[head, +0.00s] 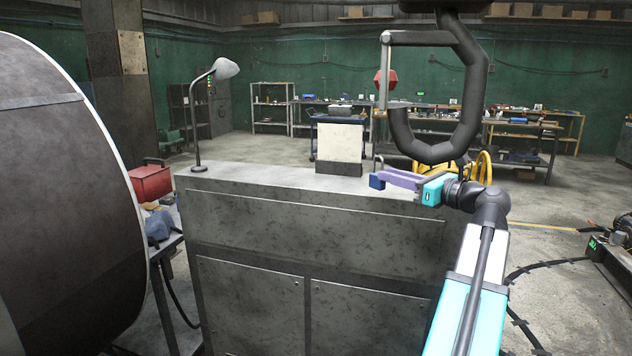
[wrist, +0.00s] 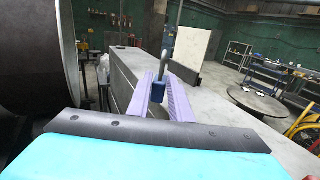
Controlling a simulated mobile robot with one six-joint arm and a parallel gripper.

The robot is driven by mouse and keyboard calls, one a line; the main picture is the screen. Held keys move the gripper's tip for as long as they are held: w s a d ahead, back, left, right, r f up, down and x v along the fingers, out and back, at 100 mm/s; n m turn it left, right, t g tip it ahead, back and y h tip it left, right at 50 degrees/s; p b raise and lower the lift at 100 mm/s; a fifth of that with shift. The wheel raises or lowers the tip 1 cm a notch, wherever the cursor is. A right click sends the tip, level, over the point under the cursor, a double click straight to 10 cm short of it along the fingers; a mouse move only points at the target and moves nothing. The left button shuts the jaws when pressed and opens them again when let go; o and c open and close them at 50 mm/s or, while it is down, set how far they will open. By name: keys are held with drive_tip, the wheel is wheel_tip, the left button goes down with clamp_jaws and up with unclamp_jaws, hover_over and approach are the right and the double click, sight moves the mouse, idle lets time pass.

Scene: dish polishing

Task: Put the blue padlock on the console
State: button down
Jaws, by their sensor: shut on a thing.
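The console (head: 260,178) is a tall grey metal cabinet with a flat top. My gripper (head: 382,180), with purple fingers, is over the right part of the console top. It is shut on the blue padlock (head: 377,182) at its fingertips. In the wrist view the dark blue padlock body (wrist: 158,93) shows between the fingers, which hide part of it. The console top (wrist: 213,108) lies below it there. I cannot tell whether the padlock touches the top.
A desk lamp (head: 197,120) stands at the console's left end. A pale upright panel (head: 338,143) on a dark base stands on the top, left of my gripper. A big dark hook-shaped part (head: 472,95) hangs above my gripper. A large drum (head: 60,200) fills the left.

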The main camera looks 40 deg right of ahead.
drive_tip(key=shift+m+h, duration=0.3)
drive_tip(key=shift+h, duration=0.2)
drive_tip(key=s, duration=0.1)
drive_tip(key=s+d+r, duration=0.2)
drive_tip(key=shift+s, duration=0.2)
drive_tip(key=shift+a, duration=0.1)
drive_tip(key=w+a+f+n+g+y+p, duration=0.1)
drive_tip(key=w+a+f+n+y+p, duration=0.25)
drive_tip(key=w+a+f, duration=0.65)
drive_tip(key=w+a+f+n+g+y+p, duration=0.1)
drive_tip(key=w+a+f+n+y+p, duration=0.3)
drive_tip(key=w+a, duration=0.9)
drive_tip(key=a+f+n+g+y+p, duration=0.1)
drive_tip(key=a+f, duration=0.3)
drive_tip(key=a, duration=0.6)
drive_tip(key=w+a+f+n+g+y+p, duration=0.1)
drive_tip(key=a+f+y, duration=0.3)
drive_tip(key=a, duration=0.7)
drive_tip(key=w+a+f+n+g+y+p, duration=0.1)
drive_tip(key=a+f, duration=0.4)
drive_tip(key=a, duration=0.6)
drive_tip(key=shift+f+g+y+p, duration=0.4)
drive_tip(key=shift+g+y+p, duration=0.25)
drive_tip(key=shift+g, duration=0.55)
drive_tip(key=shift+n, duration=0.35)
